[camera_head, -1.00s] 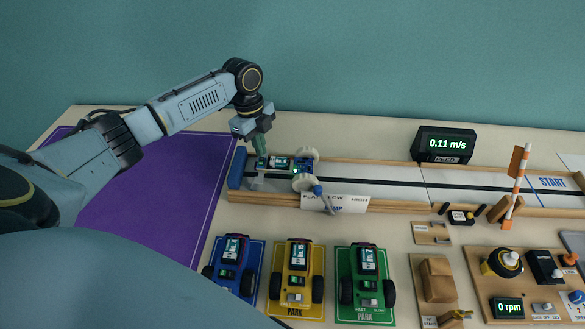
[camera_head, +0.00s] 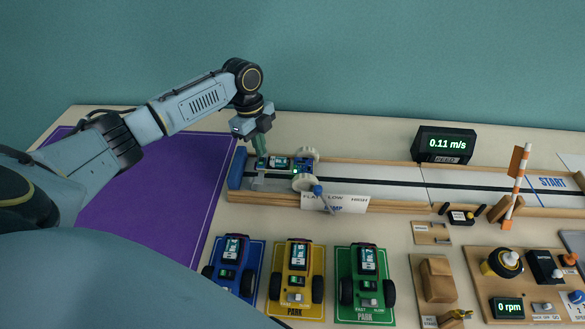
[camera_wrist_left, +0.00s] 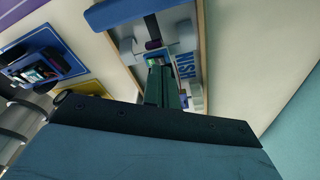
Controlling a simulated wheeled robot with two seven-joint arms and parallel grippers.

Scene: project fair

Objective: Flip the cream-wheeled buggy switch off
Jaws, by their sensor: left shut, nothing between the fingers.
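The cream-wheeled buggy (camera_head: 281,163) stands at the left end of the wooden-railed track, close to the blue end stop (camera_head: 237,168). Its cream wheels (camera_head: 304,182) and a green board with a small screen show. My left gripper (camera_head: 260,156) is shut and empty, with its green fingers pointing down at the buggy's rear end. In the left wrist view the shut fingers (camera_wrist_left: 163,92) cover part of the buggy; a small purple part (camera_wrist_left: 153,44) shows just beyond them. I cannot tell whether the fingertips touch the switch, or which way it is set. My right gripper is out of view.
Blue (camera_head: 233,267), yellow (camera_head: 297,276) and green (camera_head: 364,280) parked buggies stand in front of the track. A speed display (camera_head: 444,145) behind it reads 0.11 m/s.

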